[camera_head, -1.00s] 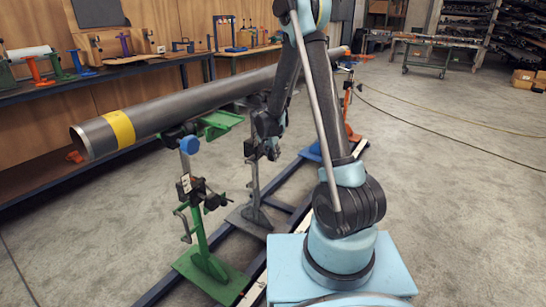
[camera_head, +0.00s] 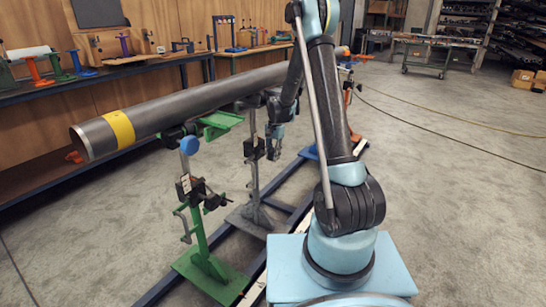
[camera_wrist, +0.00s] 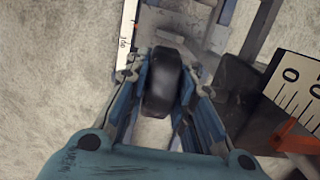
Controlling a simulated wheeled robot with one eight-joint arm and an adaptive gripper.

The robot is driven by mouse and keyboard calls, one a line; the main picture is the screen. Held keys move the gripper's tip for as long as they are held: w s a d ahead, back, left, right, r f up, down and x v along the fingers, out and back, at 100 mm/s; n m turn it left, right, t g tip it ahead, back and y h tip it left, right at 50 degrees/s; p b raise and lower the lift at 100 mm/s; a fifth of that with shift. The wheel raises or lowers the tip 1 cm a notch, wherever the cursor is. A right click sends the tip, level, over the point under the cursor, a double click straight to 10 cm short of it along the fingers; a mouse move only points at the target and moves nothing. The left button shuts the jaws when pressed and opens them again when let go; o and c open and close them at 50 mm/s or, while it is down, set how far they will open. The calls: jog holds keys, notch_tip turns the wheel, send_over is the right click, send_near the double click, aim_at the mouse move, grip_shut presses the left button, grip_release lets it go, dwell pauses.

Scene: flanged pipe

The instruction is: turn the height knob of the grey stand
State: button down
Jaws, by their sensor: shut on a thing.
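The grey stand (camera_head: 254,185) stands behind the green stand in the head view, its flat base on the floor and its upper part under the pipe. My gripper (camera_head: 273,150) is beside the stand's upper part, to the right of its post. In the wrist view my gripper (camera_wrist: 163,82) has its two fingers on either side of a black knob (camera_wrist: 161,85), shut on it. The knob's shaft is hidden.
A long steel pipe (camera_head: 190,105) with a yellow band lies across the stands. The green stand (camera_head: 200,235) with a blue knob (camera_head: 189,145) is at front left. A workbench (camera_head: 100,72) runs along the wall. Open floor (camera_head: 460,190) lies to the right.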

jog(key=shift+w, duration=0.15)
dwell(0.3)
jog(key=c, duration=1.4)
grip_release()
jog(key=shift+o, duration=0.2)
jog(key=shift+s+a+t+h, duration=0.1)
jog(key=shift+s+t+h, duration=0.1)
jog(key=shift+t+h, duration=0.35)
jog(key=t+h, duration=0.1)
jog(key=t, duration=0.2)
jog(key=shift+t+h, duration=0.25)
jog(key=shift+h, duration=0.1)
jog(key=shift+s+r, duration=0.1)
jog(key=shift+r, duration=0.1)
jog(key=v, duration=1.7)
jog(key=s+d+r+n, duration=0.2)
jog(key=s+d+r, duration=0.3)
jog(key=s+d, duration=0.7)
jog(key=shift+s+d+n+g, duration=0.3)
jog(key=shift+s+g, duration=0.1)
jog(key=shift+s, duration=0.35)
